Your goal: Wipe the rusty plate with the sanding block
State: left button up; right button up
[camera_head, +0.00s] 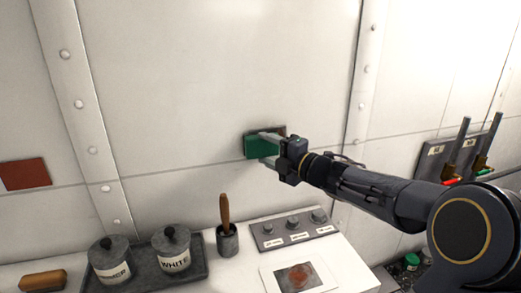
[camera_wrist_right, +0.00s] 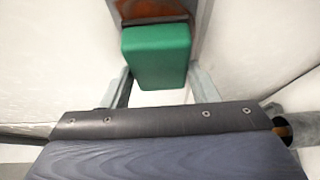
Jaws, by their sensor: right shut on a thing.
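The green sanding block (camera_head: 257,147) is between the fingers of my right gripper (camera_head: 264,147), which is shut on it, up at the white wall. In the right wrist view the block (camera_wrist_right: 157,50) sits between the two grey fingers. A rusty brown surface (camera_wrist_right: 150,12) with a dark edge shows just beyond the block, most of it hidden; in the head view a brown bit shows at the block's upper right. I cannot tell whether block and wall touch. My left gripper is not in view.
A red-brown square (camera_head: 25,174) is on the wall at left. The counter holds a tray (camera_head: 199,269) with two lidded pots, a brush in a cup (camera_head: 227,240), a brown-topped block (camera_head: 44,281) and a knob panel (camera_head: 291,231). Levers (camera_head: 459,145) stand at right.

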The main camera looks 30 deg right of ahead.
jog(key=s+d, duration=0.1)
jog(key=d, duration=0.6)
jog(key=shift+s+d, duration=0.3)
jog(key=shift+d, duration=0.05)
dwell(0.4)
jog(key=shift+w+a+b, duration=0.4)
jog(key=shift+a, duration=1.35)
jog(key=shift+w+a+b, duration=0.45)
jog(key=shift+a, duration=1.3)
jog(key=shift+w+a+b, duration=0.4)
jog(key=shift+a, duration=1.35)
jog(key=s+a, duration=0.1)
jog(key=s, duration=0.5)
jog(key=shift+a, duration=0.2)
